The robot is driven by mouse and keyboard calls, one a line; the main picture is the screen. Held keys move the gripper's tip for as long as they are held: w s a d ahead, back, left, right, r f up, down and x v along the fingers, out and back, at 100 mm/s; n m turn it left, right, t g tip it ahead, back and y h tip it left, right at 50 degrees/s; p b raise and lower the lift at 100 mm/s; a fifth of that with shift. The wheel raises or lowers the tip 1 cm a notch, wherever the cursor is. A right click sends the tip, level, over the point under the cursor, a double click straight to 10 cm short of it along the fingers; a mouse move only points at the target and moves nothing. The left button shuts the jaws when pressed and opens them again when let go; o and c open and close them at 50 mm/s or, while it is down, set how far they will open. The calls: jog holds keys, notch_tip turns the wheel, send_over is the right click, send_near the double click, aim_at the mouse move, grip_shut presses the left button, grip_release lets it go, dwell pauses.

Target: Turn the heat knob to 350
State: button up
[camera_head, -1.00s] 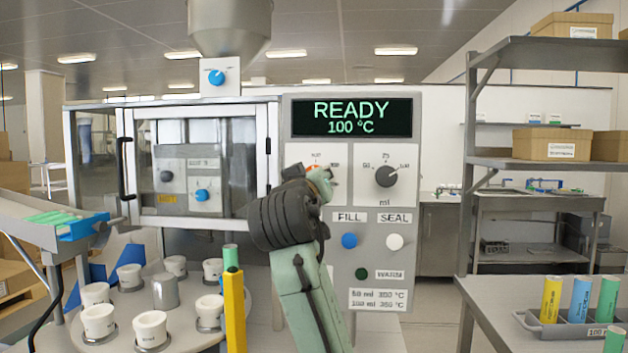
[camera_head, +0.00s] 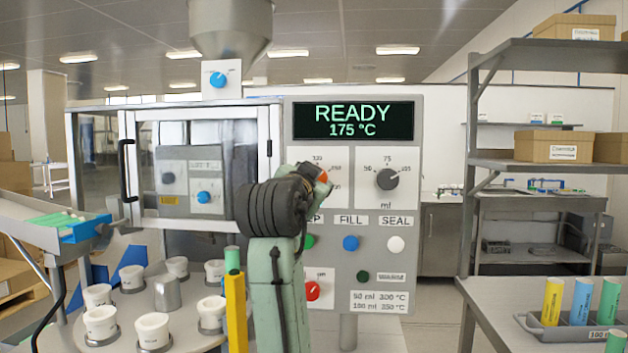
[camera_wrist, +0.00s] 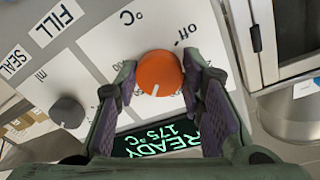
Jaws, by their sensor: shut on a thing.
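The orange heat knob (camera_wrist: 158,74) sits on the white °C dial plate of the machine panel. My gripper (camera_wrist: 156,88) has its two purple-padded fingers on either side of the knob, shut on it. In the head view the gripper (camera_head: 318,178) is at the upper left dial, and my arm hides most of the knob and part of its scale. The display (camera_head: 353,121) reads READY and 175 °C; it also shows upside down in the wrist view (camera_wrist: 165,140).
The grey ml knob (camera_head: 387,180) is right of the heat dial. Below are a blue FILL button (camera_head: 351,243), a white SEAL button (camera_head: 396,243) and a red knob (camera_head: 313,290). White cups (camera_head: 153,327) stand on the turntable at left.

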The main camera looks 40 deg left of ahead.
jog(key=shift+m, duration=1.5)
jog(key=o, duration=1.1)
jog(key=shift+o, duration=0.2)
jog(key=v, duration=1.2)
jog(key=shift+r, duration=0.25)
